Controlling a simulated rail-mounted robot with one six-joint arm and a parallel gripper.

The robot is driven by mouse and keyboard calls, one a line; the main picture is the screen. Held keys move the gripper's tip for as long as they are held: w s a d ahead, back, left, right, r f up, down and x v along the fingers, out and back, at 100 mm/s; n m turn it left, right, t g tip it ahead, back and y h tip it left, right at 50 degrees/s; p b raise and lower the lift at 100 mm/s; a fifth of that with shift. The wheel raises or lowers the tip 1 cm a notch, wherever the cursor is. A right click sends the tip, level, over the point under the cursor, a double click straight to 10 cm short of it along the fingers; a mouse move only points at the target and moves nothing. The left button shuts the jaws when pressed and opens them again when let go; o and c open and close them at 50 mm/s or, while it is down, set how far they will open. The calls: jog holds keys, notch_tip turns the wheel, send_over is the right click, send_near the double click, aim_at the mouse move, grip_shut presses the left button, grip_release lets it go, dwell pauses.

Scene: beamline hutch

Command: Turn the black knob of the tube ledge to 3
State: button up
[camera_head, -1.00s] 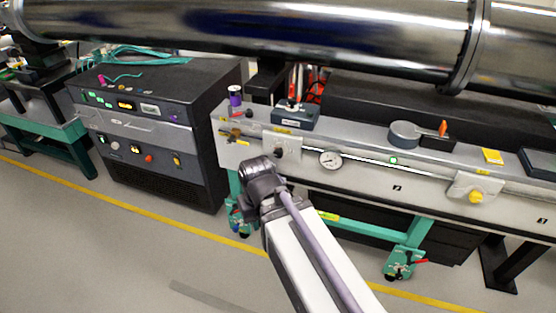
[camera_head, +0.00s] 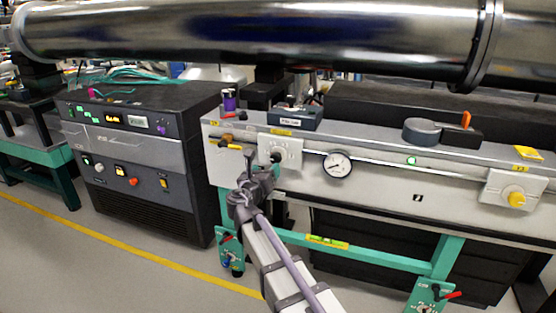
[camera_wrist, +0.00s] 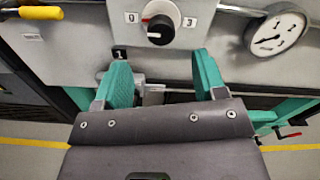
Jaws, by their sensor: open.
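The black knob (camera_wrist: 161,29) sits on a light plate on the front of the tube ledge. In the wrist view a label that looks like 0 (camera_wrist: 131,17) is at its left and a 3 label (camera_wrist: 189,22) at its right. The knob's exact pointer direction is too small to tell. In the head view the knob (camera_head: 277,157) is just above and right of my gripper (camera_head: 262,175). In the wrist view my gripper (camera_wrist: 163,75) is open and empty. Its two teal fingers are spread below the knob, apart from it.
A round gauge (camera_wrist: 276,31) is right of the knob, and a yellow-handled lever (camera_wrist: 40,13) is at the left. A yellow knob (camera_head: 516,198) is farther right on the ledge. A rail runs along the ledge front. A black instrument rack (camera_head: 150,160) stands left.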

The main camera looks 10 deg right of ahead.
aim_at(275, 159)
jog(key=x, duration=0.9)
jog(key=shift+w+d, duration=0.15)
jog(key=shift+w, duration=0.05)
jog(key=shift+c, duration=0.3)
jog(key=c, duration=0.9)
